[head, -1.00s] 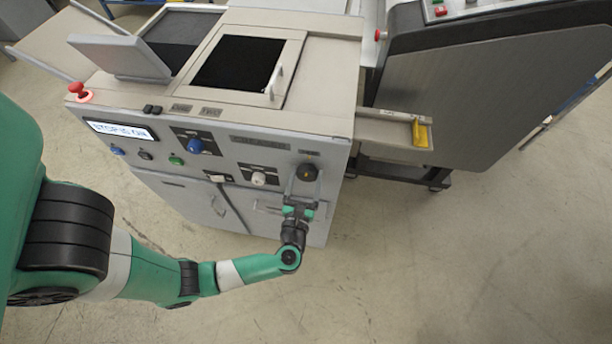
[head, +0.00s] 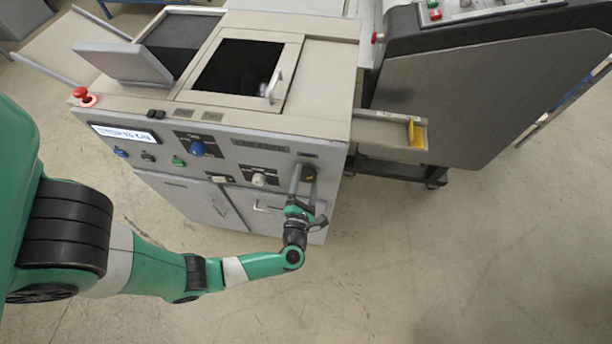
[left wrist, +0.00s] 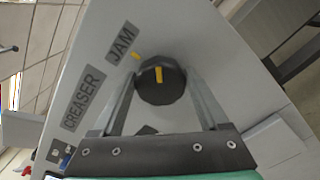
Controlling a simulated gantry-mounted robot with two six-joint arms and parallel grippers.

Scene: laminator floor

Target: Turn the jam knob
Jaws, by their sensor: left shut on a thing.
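The jam knob (head: 311,174) is a round black knob at the right end of the grey machine's front panel. My left gripper (head: 303,168) comes up from below and is shut on it, one finger on each side. In the left wrist view the knob (left wrist: 149,86) sits between the two grey fingers, beside the JAM label (left wrist: 122,40). Its yellow pointer line points up in that view, to the right of a small yellow mark on the panel. In the head view the fingers partly hide the knob. My right gripper is not in view.
Left of the knob on the panel are a white knob (head: 259,180), a blue knob (head: 197,149), a green button (head: 178,162) and a lit display (head: 122,133). A drawer handle (head: 268,207) lies just below left of my gripper. Open floor lies in front.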

